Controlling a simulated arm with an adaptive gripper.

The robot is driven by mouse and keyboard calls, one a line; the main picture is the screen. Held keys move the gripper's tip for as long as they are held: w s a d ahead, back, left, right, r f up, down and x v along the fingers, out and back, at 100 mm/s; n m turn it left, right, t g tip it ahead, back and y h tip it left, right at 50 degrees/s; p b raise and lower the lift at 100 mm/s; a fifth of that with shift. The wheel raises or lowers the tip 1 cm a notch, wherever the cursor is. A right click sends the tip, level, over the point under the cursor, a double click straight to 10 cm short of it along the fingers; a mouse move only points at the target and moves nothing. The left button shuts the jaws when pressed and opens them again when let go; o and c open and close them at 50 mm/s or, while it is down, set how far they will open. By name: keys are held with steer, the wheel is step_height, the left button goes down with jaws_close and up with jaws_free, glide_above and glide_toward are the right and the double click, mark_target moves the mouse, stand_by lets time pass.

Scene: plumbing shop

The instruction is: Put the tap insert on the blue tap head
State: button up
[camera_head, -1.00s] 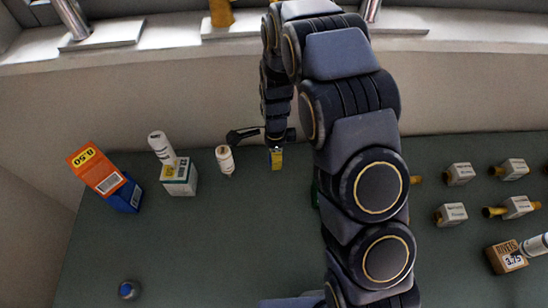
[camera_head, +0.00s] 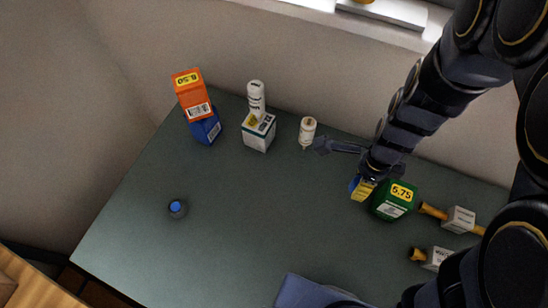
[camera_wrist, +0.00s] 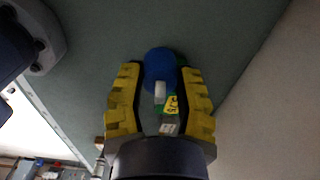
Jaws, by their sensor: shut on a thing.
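The blue tap head (camera_head: 177,208) looks like a small dark round piece with a blue top. It stands alone on the left part of the green-grey table (camera_head: 250,215). My gripper (camera_head: 361,190) is far to its right, just left of a green box. In the wrist view my gripper (camera_wrist: 159,98) has its yellow fingers around a round blue piece (camera_wrist: 160,64) with a short white stem (camera_wrist: 160,91). This seems to be the tap insert, held between the fingers. The exact finger contact is hard to see.
The green box (camera_head: 394,200) with a yellow price label is close to my gripper. An orange and blue box (camera_head: 198,108), a white-topped box (camera_head: 259,131), a white bottle (camera_head: 307,131) and a dark tool (camera_head: 338,147) line the back. Pale fittings (camera_head: 459,219) lie right. The middle-left table is clear.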

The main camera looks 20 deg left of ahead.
steer(key=w+a+n, duration=0.1)
steer(key=a+n, duration=0.5)
steer(key=a, duration=0.6)
steer(key=n, duration=1.1)
glide_toward(176, 207)
steer(key=shift+f, duration=3.15)
steer(key=shift+f, duration=0.1)
steer(key=o, duration=1)
